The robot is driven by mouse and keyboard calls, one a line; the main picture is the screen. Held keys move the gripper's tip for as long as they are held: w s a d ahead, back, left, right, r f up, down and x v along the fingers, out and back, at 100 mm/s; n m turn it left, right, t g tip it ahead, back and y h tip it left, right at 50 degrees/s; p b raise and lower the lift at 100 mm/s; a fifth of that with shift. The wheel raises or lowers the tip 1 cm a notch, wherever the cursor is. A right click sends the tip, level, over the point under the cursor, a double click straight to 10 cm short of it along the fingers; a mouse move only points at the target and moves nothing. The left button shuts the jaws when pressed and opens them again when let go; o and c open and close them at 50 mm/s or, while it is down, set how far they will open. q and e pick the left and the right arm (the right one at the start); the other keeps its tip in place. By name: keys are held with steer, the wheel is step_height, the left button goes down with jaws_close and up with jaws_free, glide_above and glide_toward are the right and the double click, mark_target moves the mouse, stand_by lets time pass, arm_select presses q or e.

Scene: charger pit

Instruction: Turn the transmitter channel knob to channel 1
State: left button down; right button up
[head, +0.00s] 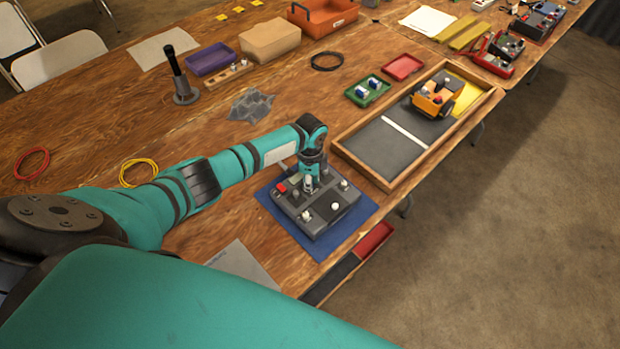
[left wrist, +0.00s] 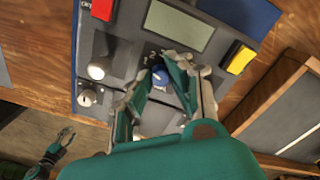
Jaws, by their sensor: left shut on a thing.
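The transmitter (head: 323,213) is a dark grey box on a blue mat (head: 277,217) near the table's front edge. In the left wrist view its panel shows a grey-green screen (left wrist: 180,24), a red button (left wrist: 103,9), a yellow button (left wrist: 239,58) and white knobs. My left gripper (head: 309,183) points down onto the panel. In the wrist view its fingers (left wrist: 160,84) are shut around a blue knob (left wrist: 160,75), partly hidden by them. My right gripper (left wrist: 62,138) shows small at the lower left of the wrist view, clear of the transmitter.
A wooden-framed tray (head: 350,153) with a toy orange truck (head: 432,101) stands right of the transmitter. A green tray (head: 367,95) and a red tray (head: 402,67) lie behind it. A red-and-black bin (head: 373,241) is at the front edge. Yellow cable (head: 139,172) lies left.

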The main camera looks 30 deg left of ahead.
arm_select(q)
steer(key=shift+r+n, duration=0.1)
steer(key=shift+n, duration=0.5)
steer(key=c, duration=1.2)
jaws_free()
step_height(320, 180, up, 12)
